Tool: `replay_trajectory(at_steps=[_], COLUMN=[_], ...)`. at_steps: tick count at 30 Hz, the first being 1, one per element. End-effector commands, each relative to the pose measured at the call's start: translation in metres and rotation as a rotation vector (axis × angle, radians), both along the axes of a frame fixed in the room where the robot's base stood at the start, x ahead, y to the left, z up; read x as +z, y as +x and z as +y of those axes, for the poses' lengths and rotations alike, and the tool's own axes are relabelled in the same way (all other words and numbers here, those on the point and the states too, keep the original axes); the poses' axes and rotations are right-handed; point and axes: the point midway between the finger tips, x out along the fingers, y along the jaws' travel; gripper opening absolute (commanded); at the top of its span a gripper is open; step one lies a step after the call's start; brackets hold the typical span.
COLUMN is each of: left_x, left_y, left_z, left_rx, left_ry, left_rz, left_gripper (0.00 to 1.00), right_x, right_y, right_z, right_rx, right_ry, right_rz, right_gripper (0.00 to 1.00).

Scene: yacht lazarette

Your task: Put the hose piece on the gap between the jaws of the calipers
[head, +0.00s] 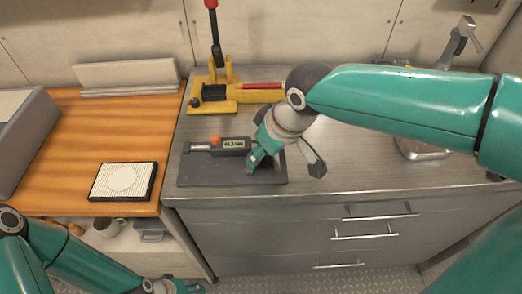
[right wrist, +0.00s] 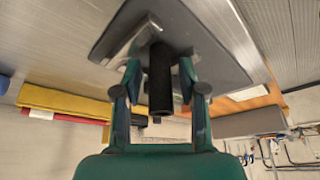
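The calipers (head: 234,144), with a digital display and an orange knob, lie on a dark grey mat (head: 215,172). The right gripper (head: 255,160) is low over the mat's right part and hides the jaws in the head view. In the right wrist view, the black hose piece (right wrist: 160,80) is between the fingers of the right gripper (right wrist: 159,72), with a thin space on each side. Its far end is by grey metal jaw parts (right wrist: 122,45); whether it rests on them is unclear. The left gripper (head: 185,287) is at the bottom edge, partly cut off.
A yellow press with a red-tipped lever (head: 215,90) stands behind the mat. A black-framed pad (head: 123,181) lies on the wooden counter (head: 60,180) to the left. A sink (head: 425,150) is at the right, behind my right arm. Drawers (head: 365,236) are below the steel top.

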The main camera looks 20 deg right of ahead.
Motion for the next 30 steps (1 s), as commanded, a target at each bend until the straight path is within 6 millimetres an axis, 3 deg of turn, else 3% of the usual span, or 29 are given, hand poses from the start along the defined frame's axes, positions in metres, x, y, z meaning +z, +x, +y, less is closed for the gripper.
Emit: replay_trajectory(at_steps=[14,30], left_x=[0.003,0.014], left_y=[0.0,0.0], left_z=[0.0,0.0], left_rx=[0.0,0.0], left_ry=[0.0,0.0], left_rz=[0.0,0.0], left_gripper=[0.47,0.47], right_x=[0.009,0.098], right_y=[-0.002,-0.033], right_z=[-0.002,-0.02], right_rx=[-0.002,-0.002], right_ry=[0.0,0.001], right_rz=[-0.002,-0.004], right_gripper=[0.46,0.46])
